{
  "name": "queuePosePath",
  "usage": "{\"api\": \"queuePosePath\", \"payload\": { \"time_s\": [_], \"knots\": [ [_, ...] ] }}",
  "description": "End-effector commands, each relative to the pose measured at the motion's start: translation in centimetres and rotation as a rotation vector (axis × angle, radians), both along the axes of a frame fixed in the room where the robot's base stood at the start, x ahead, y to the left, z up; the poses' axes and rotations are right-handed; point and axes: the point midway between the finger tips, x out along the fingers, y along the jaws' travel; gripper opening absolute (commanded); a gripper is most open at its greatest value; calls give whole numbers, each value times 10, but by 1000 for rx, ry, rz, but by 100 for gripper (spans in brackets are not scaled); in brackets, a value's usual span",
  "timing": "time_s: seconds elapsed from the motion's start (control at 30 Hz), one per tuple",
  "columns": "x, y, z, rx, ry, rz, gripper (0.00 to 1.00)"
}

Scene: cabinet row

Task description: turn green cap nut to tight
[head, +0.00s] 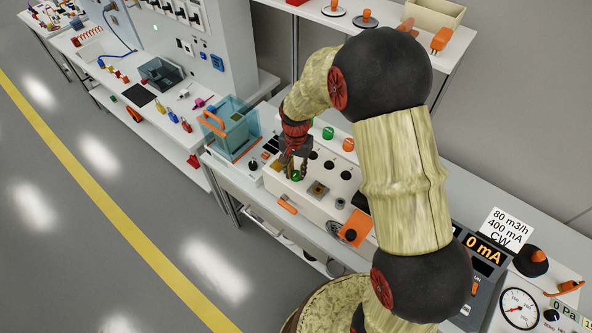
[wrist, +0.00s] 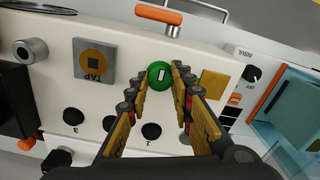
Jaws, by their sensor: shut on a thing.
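The green cap nut (wrist: 159,74) sits on the face of a white panel box (wrist: 125,72) and has a pale slot mark on it. My gripper (wrist: 164,79) has its two yellow-padded fingers closed around the nut, one tip at each side. In the head view my gripper (head: 296,169) points down onto the box, and only a small part of the green cap nut (head: 297,178) shows between the fingertips. The threads under the cap are hidden.
A grey TAP plate (wrist: 95,61), a yellow square (wrist: 213,84) and numbered black holes lie around the nut. An orange handle (wrist: 158,16) sticks out at the panel's edge. Another green cap (head: 328,132) and an orange cap (head: 348,144) stand behind.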

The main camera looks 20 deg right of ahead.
Motion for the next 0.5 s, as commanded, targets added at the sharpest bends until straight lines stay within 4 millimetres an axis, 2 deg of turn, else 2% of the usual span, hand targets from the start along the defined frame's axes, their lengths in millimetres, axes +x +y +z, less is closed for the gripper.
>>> {"api": "queuePosePath", "payload": {
  "time_s": [0.3, 0.33, 0.5],
  "knots": [
    [2, 0, 1, 0, -4, -1, 0],
    [2, 0, 1, 0, -4, 0, 24],
    [1, 0, 1, 0, -3, 0, 34]
  ]
}}
